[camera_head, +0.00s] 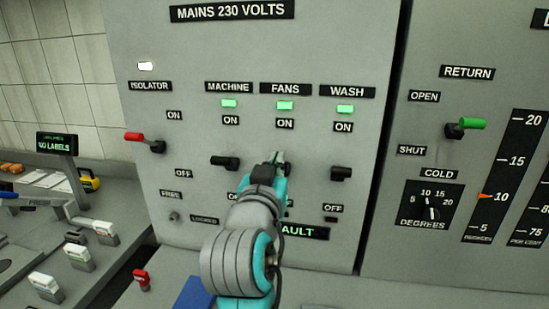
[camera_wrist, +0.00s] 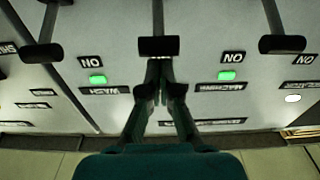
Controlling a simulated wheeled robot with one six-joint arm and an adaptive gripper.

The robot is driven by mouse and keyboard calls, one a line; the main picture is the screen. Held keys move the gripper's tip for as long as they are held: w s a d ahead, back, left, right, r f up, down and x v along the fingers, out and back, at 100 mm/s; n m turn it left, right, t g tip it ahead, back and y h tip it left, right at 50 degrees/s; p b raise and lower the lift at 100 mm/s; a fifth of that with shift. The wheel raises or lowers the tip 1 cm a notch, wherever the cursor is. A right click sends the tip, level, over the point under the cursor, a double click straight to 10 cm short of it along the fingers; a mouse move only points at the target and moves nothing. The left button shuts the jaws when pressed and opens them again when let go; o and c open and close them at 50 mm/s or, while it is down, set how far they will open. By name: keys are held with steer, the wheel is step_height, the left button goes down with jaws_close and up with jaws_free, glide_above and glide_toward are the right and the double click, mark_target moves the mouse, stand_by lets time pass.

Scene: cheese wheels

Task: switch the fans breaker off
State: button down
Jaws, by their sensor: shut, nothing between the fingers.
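The fans breaker is under the FANS label (camera_head: 285,89) on the grey mains panel (camera_head: 345,50). Its green lamp (camera_head: 285,105) is lit. My gripper (camera_head: 277,158) is in front of the breaker and hides most of its lever in the head view. In the upside-down wrist view the black fans lever (camera_wrist: 158,46) is at top centre. My gripper (camera_wrist: 158,64) is shut and empty, its fingertips at the edge of the lever's handle. I cannot tell whether they touch it.
The machine lever (camera_head: 225,162) is to the left and the wash lever (camera_head: 341,174) to the right, both close by. Their green lamps are lit. A red-handled isolator lever (camera_head: 135,137) is further left. A green-handled lever (camera_head: 471,124) is on the right panel.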

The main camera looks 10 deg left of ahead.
steer(key=shift+f, duration=0.15)
steer(key=shift+s+f+t, duration=0.2)
steer(key=shift+t, duration=0.1)
steer(key=shift+f, duration=0.1)
step_height(320, 180, down, 11)
steer(key=t, duration=0.2)
stand_by(1.3)
steer(key=shift+w, duration=0.1)
steer(key=shift+r, duration=0.2)
stand_by(0.5)
